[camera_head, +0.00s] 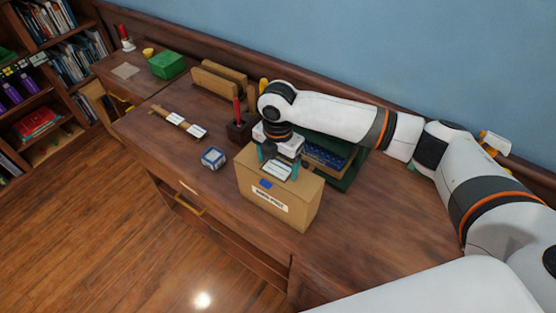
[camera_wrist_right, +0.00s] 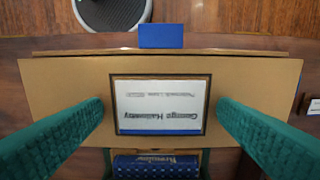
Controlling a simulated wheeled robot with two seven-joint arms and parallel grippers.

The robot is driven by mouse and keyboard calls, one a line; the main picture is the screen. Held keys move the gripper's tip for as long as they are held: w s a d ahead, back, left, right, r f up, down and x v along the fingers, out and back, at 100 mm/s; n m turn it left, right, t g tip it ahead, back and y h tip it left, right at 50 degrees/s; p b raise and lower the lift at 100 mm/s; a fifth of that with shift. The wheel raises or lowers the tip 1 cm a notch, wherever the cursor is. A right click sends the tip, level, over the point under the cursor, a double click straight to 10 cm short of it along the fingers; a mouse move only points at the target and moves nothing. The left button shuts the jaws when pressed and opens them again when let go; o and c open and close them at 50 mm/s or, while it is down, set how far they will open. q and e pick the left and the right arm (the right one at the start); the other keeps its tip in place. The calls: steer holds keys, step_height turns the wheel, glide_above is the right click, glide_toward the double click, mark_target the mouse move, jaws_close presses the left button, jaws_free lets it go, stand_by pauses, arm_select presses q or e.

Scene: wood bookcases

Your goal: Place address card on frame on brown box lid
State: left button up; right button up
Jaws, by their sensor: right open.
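The brown box (camera_head: 300,207) stands on the desk with its lid (camera_wrist_right: 60,85) on top. The white address card (camera_wrist_right: 160,105) lies on the lid inside a thin dark frame (camera_wrist_right: 207,82), and its printed text reads upside down. The card also shows in the head view (camera_head: 278,171). My right gripper (camera_head: 279,164) is above the lid, pointing down. Its teal fingers are apart, one on each side of the card, with gaps between them and the card in the wrist view (camera_wrist_right: 160,112). My left gripper is not in view.
A blue tab (camera_head: 265,184) and a printed label (camera_head: 269,199) are on the box front. A dark green tray (camera_head: 349,176) stands behind the box. A small blue-and-white box (camera_head: 213,158) and a pen holder (camera_head: 239,130) stand to its left. The desk's right part is bare.

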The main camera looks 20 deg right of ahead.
mark_target(278, 168)
step_height(278, 168, up, 12)
steer(key=b, duration=0.3)
steer(key=shift+r, duration=0.15)
